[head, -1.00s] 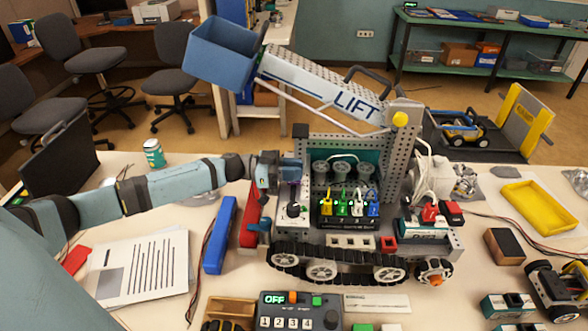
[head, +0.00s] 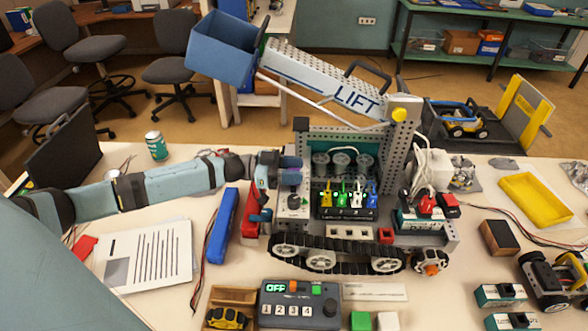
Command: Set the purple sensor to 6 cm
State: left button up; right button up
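A tracked rover (head: 338,259) with a raised LIFT arm (head: 330,88) and a blue bucket (head: 221,48) stands on the table. My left gripper (head: 277,180) is at the left end of the rover, against or just beside its grey perforated front plate (head: 293,212). The gripper and the plate cover most of the purple sensor, and I cannot make it out clearly. The fingertips are partly hidden, so I cannot tell whether they are open or shut on something. My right gripper is out of view.
A grey control box (head: 299,304) reading OFF stands in front of the rover. A blue bar (head: 222,226), printed sheets (head: 148,255) and a green can (head: 156,145) lie or stand to the left.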

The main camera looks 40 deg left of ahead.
pick_arm(q)
jog(key=b+v, duration=0.1)
jog(key=v, duration=1.3)
jog(key=shift+d, duration=0.1)
